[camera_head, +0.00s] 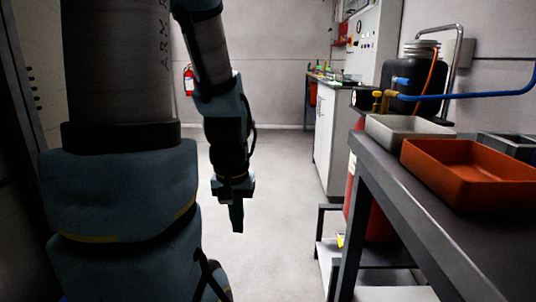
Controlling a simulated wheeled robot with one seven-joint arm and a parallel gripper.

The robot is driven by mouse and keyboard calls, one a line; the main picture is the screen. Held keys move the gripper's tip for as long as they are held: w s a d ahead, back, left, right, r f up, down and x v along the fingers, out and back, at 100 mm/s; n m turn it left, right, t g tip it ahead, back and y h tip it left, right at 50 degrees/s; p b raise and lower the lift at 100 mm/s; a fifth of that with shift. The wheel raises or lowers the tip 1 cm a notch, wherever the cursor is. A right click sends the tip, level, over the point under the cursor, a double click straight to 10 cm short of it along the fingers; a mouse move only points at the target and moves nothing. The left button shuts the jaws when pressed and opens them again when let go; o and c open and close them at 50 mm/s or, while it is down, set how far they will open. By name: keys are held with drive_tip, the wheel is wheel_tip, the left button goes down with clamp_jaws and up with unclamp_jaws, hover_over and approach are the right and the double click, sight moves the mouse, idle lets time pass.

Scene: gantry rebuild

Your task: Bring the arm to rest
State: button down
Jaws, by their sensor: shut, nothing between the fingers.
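My arm fills the left half of the head view. Its thick upper part is close to the camera, and its forearm hangs down just left of the middle. My gripper (236,217) is at the lower end of the forearm, pointing down. Its fingers are together and hold nothing. It hangs over open grey floor, apart from the bench on the right.
A dark bench (394,187) on the right bears an orange tray (455,190) and a grey tray (388,141). A black container (414,75) with a blue hose stands behind. A white cabinet (325,140) is farther back. The floor (275,180) between is clear.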

wheel_tip(320, 180, up, 22)
drive_tip(key=p, duration=1.9)
drive_tip(key=shift+f+p, duration=0.2)
drive_tip(key=shift+p, duration=0.15)
